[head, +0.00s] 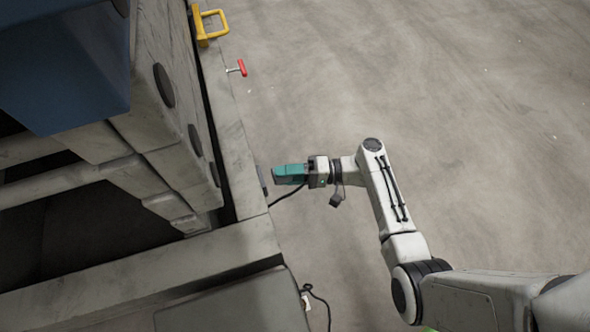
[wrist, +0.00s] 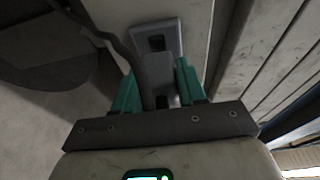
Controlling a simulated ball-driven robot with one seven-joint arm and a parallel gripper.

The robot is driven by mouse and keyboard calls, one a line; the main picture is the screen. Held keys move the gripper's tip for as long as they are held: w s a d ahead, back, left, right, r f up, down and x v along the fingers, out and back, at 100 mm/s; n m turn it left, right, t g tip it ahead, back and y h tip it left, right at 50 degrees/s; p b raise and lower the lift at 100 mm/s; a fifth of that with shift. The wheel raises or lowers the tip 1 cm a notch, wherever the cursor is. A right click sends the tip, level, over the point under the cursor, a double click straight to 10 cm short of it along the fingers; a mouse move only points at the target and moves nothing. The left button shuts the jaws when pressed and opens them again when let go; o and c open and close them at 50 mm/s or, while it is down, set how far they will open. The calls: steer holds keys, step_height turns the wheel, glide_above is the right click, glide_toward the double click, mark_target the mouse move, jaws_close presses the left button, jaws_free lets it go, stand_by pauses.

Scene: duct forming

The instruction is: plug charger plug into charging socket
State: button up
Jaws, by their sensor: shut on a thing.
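My gripper (head: 278,174), with teal fingers, is close to the side of the grey machine in the head view. In the wrist view my gripper (wrist: 157,75) is shut on the dark grey charger plug (wrist: 156,72), which sits between the fingers. A dark cable runs from the plug up and to the left. The charging socket (head: 263,181) is a small grey plate on the machine's side, just left of the fingertips. In the wrist view the socket (wrist: 166,27) shows a dark opening above the plug. The plug covers its lower part; I cannot tell whether they touch.
The large grey machine (head: 258,240) fills the left side of the head view. A yellow handle (head: 214,24) and a red-handled part (head: 241,68) stick out from it farther up. Another cable (head: 322,300) hangs at the bottom. The concrete floor (head: 480,120) on the right is clear.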

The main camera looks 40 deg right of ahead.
steer(key=shift+w+a, duration=0.2)
steer(key=shift+a, duration=0.4)
steer(key=shift+w+a+p, duration=0.1)
steer(key=shift+a+p, duration=0.2)
steer(key=shift+a, duration=0.3)
stand_by(2.0)
steer(key=o, duration=1.1)
steer(key=shift+c, duration=0.2)
steer(key=p+v, duration=0.1)
steer(key=v, duration=1)
steer(key=shift+a, duration=0.15)
